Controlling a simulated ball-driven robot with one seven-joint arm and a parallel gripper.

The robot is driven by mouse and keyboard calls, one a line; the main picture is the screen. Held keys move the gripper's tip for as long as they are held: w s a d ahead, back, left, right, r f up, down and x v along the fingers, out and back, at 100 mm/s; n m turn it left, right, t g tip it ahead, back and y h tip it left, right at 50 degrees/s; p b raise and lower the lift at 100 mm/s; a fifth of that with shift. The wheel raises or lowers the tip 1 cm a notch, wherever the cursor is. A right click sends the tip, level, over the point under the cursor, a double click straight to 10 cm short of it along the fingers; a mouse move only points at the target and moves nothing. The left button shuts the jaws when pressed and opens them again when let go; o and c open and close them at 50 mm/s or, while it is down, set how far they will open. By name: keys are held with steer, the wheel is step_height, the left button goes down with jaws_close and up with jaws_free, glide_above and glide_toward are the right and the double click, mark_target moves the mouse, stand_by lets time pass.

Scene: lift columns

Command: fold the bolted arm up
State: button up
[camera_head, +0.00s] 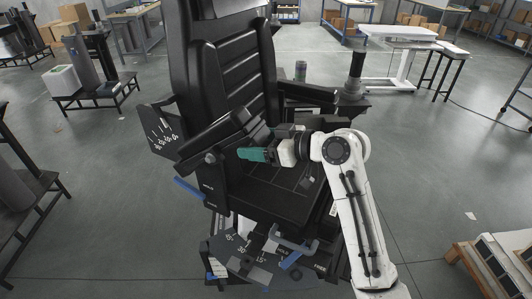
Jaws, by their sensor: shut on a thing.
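A black padded chair (228,68) stands upright in the middle, with a dark seat in front of its backrest. Its left armrest (212,138) slants up to the right beside the seat, joined to the chair's side near a dark plate with white angle marks (160,130). The right armrest (308,92) lies roughly level on the far side. My gripper (262,150) reaches in from the right over the seat, a teal part at its end. It is shut at the left armrest's inner side. The exact grip is partly hidden, and I cannot make out a bolt.
A blue lever (188,188) sticks out at the chair's left side. Another blue handle (292,247) sits below, beside an angle-marked plate (240,258). A dark column (355,70) stands behind right. Low benches (95,92) are at left, and grey floor lies open around.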

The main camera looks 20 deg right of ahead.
steer(key=shift+g+h, duration=0.9)
steer(key=w+a+r+p, duration=0.1)
steer(key=r, duration=0.1)
steer(key=w+a+r+p, duration=0.1)
steer(key=r, duration=0.2)
steer(key=w+a+r+p, duration=0.1)
steer(key=r, duration=0.1)
steer(key=shift+w+a+r, duration=0.15)
steer(key=shift+w+a, duration=0.2)
steer(key=shift+w, duration=0.05)
steer(key=w+a+r+g+h+p, duration=0.1)
steer(key=w+a+r+g+h, duration=0.2)
steer(key=w+a+r, duration=0.2)
steer(key=shift+w+a+r+g+h+p, duration=0.3)
steer(key=shift+w+a+p, duration=0.1)
steer(key=shift+w+a, duration=1)
steer(key=o, duration=1.2)
steer(key=shift+o, duration=1.1)
steer(key=shift+f, duration=0.15)
steer(key=shift+s, duration=0.1)
step_height(320, 180, up, 9)
steer(key=b, duration=0.3)
glide_above(240, 109)
steer(key=w+a, duration=0.4)
steer(key=shift+s+f, duration=0.1)
